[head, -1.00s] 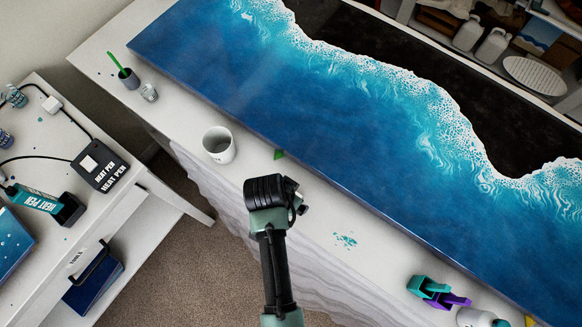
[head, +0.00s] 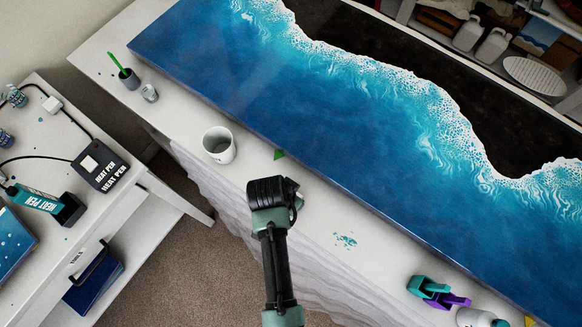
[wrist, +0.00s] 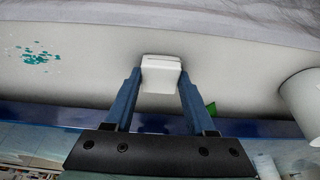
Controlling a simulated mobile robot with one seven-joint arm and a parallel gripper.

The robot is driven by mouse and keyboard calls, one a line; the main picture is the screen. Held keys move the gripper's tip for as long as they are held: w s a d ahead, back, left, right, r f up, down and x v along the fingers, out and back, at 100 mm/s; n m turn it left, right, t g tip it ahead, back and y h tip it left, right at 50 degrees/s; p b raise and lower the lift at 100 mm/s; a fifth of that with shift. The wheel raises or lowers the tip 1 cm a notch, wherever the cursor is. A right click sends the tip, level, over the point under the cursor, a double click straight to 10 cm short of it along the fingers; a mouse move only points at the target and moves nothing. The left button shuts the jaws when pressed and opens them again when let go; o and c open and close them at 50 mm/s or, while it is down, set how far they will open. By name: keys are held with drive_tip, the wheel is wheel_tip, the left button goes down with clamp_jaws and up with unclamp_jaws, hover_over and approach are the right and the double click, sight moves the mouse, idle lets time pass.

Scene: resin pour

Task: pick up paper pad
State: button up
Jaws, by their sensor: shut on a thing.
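The paper pad (wrist: 161,73) shows in the wrist view as a small white block between my fingertips. My gripper (wrist: 160,80) is shut on it, with one blue finger on each side. I cannot tell whether the pad touches the white table or is just above it. In the head view my arm's end is over the table's front strip, right of the white cup, and the pad is hidden there behind my wrist.
A white cup (head: 219,145) stands left of my gripper, and a small green piece (head: 279,154) lies between. The blue resin panel (head: 300,130) fills the table behind. Teal and purple clips (head: 438,291) lie at the right. Teal specks (head: 345,240) mark a clear stretch.

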wheel_tip(320, 180, up, 10)
drive_tip(key=b, duration=0.1)
idle(0.5)
